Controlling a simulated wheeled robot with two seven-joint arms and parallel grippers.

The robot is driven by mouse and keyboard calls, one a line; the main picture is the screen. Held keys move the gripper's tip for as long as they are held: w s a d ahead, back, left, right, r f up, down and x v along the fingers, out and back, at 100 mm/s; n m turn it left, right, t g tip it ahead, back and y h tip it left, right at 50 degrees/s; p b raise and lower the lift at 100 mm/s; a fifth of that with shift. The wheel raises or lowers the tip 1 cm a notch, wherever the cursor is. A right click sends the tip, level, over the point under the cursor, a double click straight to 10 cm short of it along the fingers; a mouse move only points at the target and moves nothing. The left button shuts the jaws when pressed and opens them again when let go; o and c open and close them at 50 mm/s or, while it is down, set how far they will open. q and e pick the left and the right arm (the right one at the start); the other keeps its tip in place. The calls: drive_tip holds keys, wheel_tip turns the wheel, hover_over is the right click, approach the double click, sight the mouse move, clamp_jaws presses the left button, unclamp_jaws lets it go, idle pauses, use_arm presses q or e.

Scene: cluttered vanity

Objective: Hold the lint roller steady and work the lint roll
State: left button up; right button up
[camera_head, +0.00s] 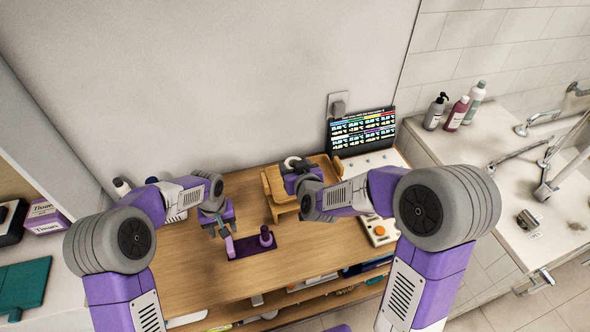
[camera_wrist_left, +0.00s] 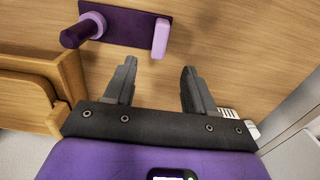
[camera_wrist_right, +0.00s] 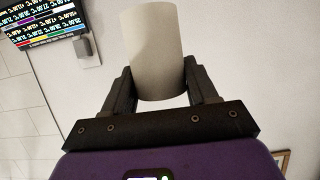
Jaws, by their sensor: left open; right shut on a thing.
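The lint roller is a dark purple base plate (camera_head: 252,246) on the wooden table, with a dark purple peg (camera_head: 266,236) and a lighter purple post (camera_head: 229,247). In the left wrist view the peg (camera_wrist_left: 84,30) and the post (camera_wrist_left: 161,38) also show. My left gripper (camera_head: 219,231) is open and empty; in its wrist view (camera_wrist_left: 160,68) its fingertips point towards the post, which stands just beyond the gap. My right gripper (camera_wrist_right: 160,80) is shut on the white lint roll (camera_wrist_right: 151,45), held apart from the peg. In the head view only the roll's end (camera_head: 292,161) shows.
A wooden tray or stand (camera_head: 276,194) is under my right gripper. A screen (camera_head: 363,130) and a beige box with buttons (camera_head: 380,231) are to the right. Bottles (camera_head: 457,114) stand on the counter. Bare tabletop (camera_head: 190,262) lies left of the base plate.

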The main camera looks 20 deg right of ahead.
sight(229, 244)
use_arm(q)
drive_tip(key=shift+s+f+b, duration=0.1)
drive_tip(key=shift+f+b, duration=0.25)
drive_tip(key=shift+f, duration=0.25)
wheel_tip(229, 244, down, 11)
drive_tip(key=b, duration=0.6)
drive_tip(key=shift+r+b, duration=0.1)
drive_tip(key=shift+b, duration=0.25)
use_arm(e)
wheel_tip(229, 244, down, 8)
drive_tip(key=shift+r, duration=0.25)
use_arm(q)
drive_tip(key=shift+c, duration=0.4)
clamp_jaws()
use_arm(e)
drive_tip(key=s+a+f+n+g+y, duration=0.1)
drive_tip(key=s+a+n+g+y, duration=0.2)
drive_tip(key=a+n+y, duration=0.5)
drive_tip(key=shift+s+a+f+n+g+y, duration=0.35)
drive_tip(key=shift+a+y, duration=0.25)
drive_tip(key=shift+a, duration=0.9)
